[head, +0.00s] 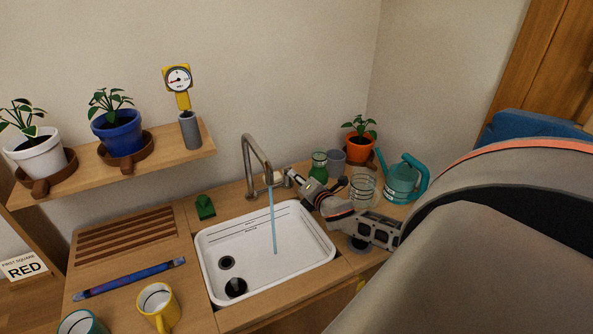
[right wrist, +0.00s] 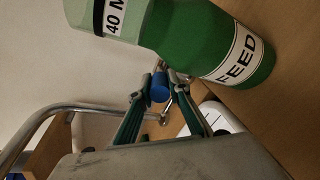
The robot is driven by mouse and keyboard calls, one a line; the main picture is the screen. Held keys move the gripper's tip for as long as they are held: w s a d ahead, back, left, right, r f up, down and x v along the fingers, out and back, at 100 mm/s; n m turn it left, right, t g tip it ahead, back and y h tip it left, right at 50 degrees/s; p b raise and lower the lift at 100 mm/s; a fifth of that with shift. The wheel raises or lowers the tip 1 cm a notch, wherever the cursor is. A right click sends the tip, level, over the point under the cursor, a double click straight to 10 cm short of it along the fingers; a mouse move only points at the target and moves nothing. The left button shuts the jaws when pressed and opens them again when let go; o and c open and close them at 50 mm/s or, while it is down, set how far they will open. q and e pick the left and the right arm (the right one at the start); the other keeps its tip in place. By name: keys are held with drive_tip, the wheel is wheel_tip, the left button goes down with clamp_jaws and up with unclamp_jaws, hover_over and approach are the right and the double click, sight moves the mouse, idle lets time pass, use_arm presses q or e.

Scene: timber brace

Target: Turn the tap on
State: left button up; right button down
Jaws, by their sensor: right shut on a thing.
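The tap (head: 257,160) is a metal gooseneck behind the white sink (head: 208,262). A blue stream of water (head: 273,222) runs from its spout into the basin. My right gripper (head: 292,177) reaches in from the right to the side of the tap's base, at its handle. In the right wrist view, the fingers of my right gripper (right wrist: 160,84) are shut on a small blue piece (right wrist: 160,93), which looks like the tap's handle. The tap's curved spout (right wrist: 45,112) shows at the left there. My left gripper is not in view.
A green FEED bottle (right wrist: 205,40) is close to my right fingers; it stands right of the tap (head: 319,166). A grey cup (head: 336,163), a glass jar (head: 363,190), an orange pot (head: 359,149) and a teal watering can (head: 402,180) crowd that corner. Mugs stand front left.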

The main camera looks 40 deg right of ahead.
drive_tip(key=shift+w+r, duration=0.1)
drive_tip(key=shift+r, duration=0.1)
drive_tip(key=c, duration=1.9)
unclamp_jaws()
drive_tip(key=shift+f, duration=0.1)
drive_tip(key=v, duration=1.2)
